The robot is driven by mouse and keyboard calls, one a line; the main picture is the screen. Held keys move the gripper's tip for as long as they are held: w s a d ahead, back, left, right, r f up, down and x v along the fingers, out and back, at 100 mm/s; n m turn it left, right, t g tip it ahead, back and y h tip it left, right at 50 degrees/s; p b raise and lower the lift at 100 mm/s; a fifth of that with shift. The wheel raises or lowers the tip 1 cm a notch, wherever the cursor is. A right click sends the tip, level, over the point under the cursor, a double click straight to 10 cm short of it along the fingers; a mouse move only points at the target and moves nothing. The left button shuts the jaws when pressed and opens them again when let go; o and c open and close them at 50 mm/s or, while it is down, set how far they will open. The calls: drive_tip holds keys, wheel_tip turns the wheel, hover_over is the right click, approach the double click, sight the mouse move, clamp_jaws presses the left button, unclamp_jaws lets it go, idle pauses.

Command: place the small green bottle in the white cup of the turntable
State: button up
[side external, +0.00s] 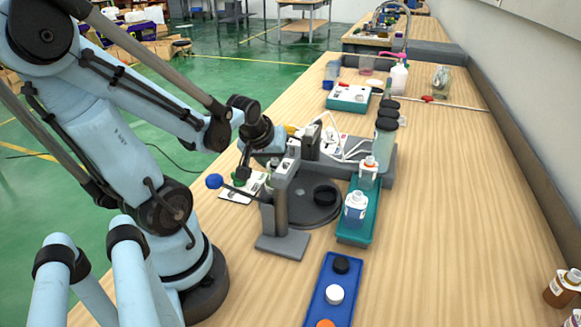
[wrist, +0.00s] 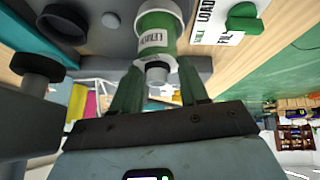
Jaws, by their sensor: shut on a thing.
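In the wrist view, my gripper (wrist: 158,88) is shut on the small green bottle (wrist: 156,45), with one finger on each side near its pale cap. The bottle has a white label. Its far end overlaps the white cup (wrist: 160,9); I cannot tell whether it sits inside or just above. The dark turntable (wrist: 108,38) carries this cup and a black cup (wrist: 65,22). In the side view, the turntable (side external: 300,208) and black cup (side external: 325,195) show beside a grey post.
A grey post station (side external: 283,245) with a blue-knobbed lever (side external: 214,181) stands close to the turntable. A teal rack (side external: 354,234) holds bottles to its right. A blue cap tray (side external: 319,295) lies in front. The table's right side is mostly clear.

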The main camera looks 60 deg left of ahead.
drive_tip(key=shift+f, duration=0.2)
drive_tip(key=o, duration=1.2)
drive_tip(key=shift+c, duration=0.2)
drive_tip(key=shift+r, duration=0.2)
drive_tip(key=v, duration=0.7)
drive_tip(key=shift+r, duration=0.2)
drive_tip(key=shift+d, duration=0.1)
